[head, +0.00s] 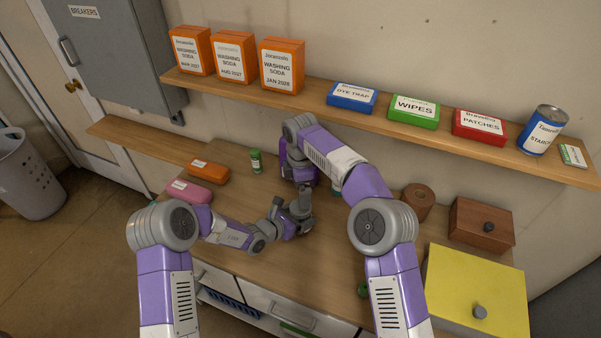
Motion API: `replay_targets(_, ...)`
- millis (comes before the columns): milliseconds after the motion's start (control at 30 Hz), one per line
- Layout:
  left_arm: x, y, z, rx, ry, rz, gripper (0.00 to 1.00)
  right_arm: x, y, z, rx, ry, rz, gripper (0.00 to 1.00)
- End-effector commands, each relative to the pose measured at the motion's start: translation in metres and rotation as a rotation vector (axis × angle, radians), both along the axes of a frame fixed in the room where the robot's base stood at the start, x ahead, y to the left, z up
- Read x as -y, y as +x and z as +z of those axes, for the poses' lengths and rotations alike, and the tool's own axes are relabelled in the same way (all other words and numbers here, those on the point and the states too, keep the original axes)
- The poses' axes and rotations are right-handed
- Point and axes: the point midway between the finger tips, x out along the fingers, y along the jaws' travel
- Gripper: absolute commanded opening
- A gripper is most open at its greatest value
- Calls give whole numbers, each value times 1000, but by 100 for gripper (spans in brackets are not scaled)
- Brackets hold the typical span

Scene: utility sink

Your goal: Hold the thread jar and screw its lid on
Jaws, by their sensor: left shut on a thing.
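My left gripper (301,221) is low over the middle of the wooden worktop. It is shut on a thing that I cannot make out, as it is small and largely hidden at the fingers. My right arm bends over from the right and comes down just behind the left gripper; its fingertips do not show clearly. I cannot clearly pick out the thread jar or its lid. A small green round thing (362,288) shows near the worktop's front edge, partly hidden by my right arm. A small jar with a green top (256,161) stands upright at the back of the worktop.
An orange case (208,172) and a pink case (189,192) lie on the left. A brown roll (418,198), a wooden box (481,224) and a yellow-topped box (476,290) stand on the right. A wall shelf (310,98) with boxes and a can runs above.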

Motion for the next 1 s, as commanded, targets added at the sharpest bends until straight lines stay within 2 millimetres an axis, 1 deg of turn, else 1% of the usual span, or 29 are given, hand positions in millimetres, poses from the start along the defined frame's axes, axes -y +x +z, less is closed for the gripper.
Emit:
replay_targets(33,0,0,0,0,-1,-1,0,-1,1,14,6,2,0,100)
replay_targets(100,0,0,0,0,-1,-1,0,-1,1,29,5,3,-1,100)
replay_targets(333,0,0,0,1,-1,0,0,-1,0,67,2,3,-1,100)
replay_targets(700,0,0,0,1,-1,0,0,0,0,84,0,1,0,100)
replay_targets(1000,0,0,0,1,-1,0,0,0,0,87,0,1,1,100)
